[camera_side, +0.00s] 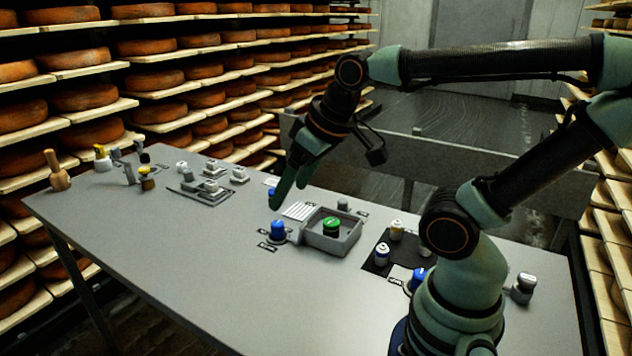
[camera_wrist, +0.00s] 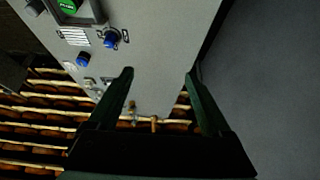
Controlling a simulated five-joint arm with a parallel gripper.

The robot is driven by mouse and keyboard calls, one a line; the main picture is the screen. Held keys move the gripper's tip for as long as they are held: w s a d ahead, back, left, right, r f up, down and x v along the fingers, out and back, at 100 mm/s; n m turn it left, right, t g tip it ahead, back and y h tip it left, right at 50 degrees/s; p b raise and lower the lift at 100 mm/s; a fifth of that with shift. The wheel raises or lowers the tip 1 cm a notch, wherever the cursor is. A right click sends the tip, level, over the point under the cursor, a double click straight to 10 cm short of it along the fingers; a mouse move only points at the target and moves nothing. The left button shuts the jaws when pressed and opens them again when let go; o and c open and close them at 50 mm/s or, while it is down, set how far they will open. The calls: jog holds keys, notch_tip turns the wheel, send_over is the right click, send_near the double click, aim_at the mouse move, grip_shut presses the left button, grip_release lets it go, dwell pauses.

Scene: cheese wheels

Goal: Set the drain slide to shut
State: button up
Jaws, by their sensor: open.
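My gripper (camera_side: 288,195) hangs over the middle of the grey table, fingers pointing down, left of the tray with a green button. In the wrist view the two dark fingers of my gripper (camera_wrist: 158,73) stand wide apart with nothing between them. A low grey fixture with pale blocks on a flat plate (camera_side: 207,189) lies left of my gripper; it looks like the drain slide, but I cannot read its label or its setting. In the wrist view, part of that fixture (camera_wrist: 105,82) shows small beside the left finger.
A grey tray (camera_side: 345,239) holds a green button (camera_side: 331,225). A blue knob (camera_side: 278,230) stands beside it. White-and-yellow jars (camera_side: 382,254) stand on a dark mat. Brushes (camera_side: 147,180) and a wooden tool (camera_side: 57,172) stand at the left end. Bare table lies in front.

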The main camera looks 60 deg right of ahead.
dwell(0.3)
jog(key=shift+c, duration=0.8)
jog(key=shift+w+d, duration=0.1)
jog(key=shift+c, duration=0.3)
jog(key=m+g, duration=0.6)
jog(key=m, duration=0.1)
send_over(343, 200)
notch_tip(343, 200, down, 12)
notch_tip(343, 200, down, 11)
jog(key=shift+d+f, duration=0.1)
